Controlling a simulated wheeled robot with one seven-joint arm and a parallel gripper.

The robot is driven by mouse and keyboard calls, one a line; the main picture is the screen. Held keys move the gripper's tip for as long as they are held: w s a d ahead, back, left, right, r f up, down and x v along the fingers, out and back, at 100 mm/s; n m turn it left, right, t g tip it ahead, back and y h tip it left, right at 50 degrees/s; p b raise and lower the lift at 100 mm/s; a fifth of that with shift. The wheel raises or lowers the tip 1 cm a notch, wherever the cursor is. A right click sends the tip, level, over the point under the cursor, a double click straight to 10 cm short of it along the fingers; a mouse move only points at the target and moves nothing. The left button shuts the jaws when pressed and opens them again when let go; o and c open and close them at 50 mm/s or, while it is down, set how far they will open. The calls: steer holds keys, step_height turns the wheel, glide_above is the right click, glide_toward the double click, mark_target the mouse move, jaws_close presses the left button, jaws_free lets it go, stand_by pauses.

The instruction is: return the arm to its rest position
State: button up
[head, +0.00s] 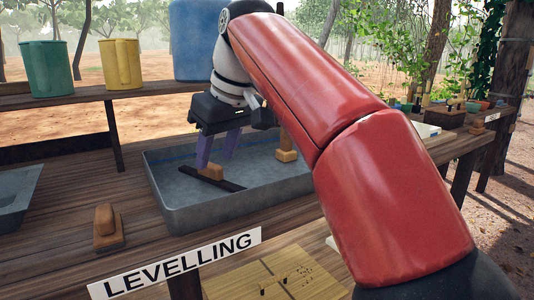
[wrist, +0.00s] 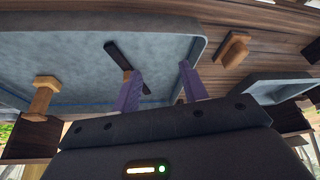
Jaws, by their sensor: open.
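My gripper (head: 213,162) hangs over the grey tray (head: 180,215) with its two purple fingers apart and pointing down. Nothing shows held between the fingers. A dark bar with a small wooden grip (head: 212,172) lies in the tray close to the fingertips. In the wrist view the dark bar (wrist: 117,54) shows partly behind one finger, and I cannot tell whether they touch. My fingers also show in the wrist view (wrist: 160,68), spread wide. My red arm reaches across the right half of the head view and hides part of the tray.
A wooden block tool (head: 287,143) stands at the tray's far side, and another (head: 107,228) sits on the bench left of the tray. A green mug (head: 47,68), a yellow mug (head: 122,64) and a blue container (head: 195,40) stand on the shelf behind. A LEVELLING sign (head: 175,266) fronts the bench.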

steer(key=s+d+f+m+t+h, duration=0.1)
steer(key=s+d+f+m, duration=0.35)
steer(key=d+f, duration=0.4)
steer(key=s+d+f+m+t+h, duration=0.1)
steer(key=s+d+f+m, duration=0.2)
steer(key=s+d+f, duration=0.55)
steer(key=s+d+f+m+h, duration=0.1)
steer(key=s+d+f+m, duration=0.1)
steer(key=s+d+f, duration=0.3)
step_height(320, 180, down, 5)
steer(key=shift+d+r+m+t+h, duration=0.2)
steer(key=shift+d+m+t+h, duration=0.15)
steer(key=shift+d, duration=0.6)
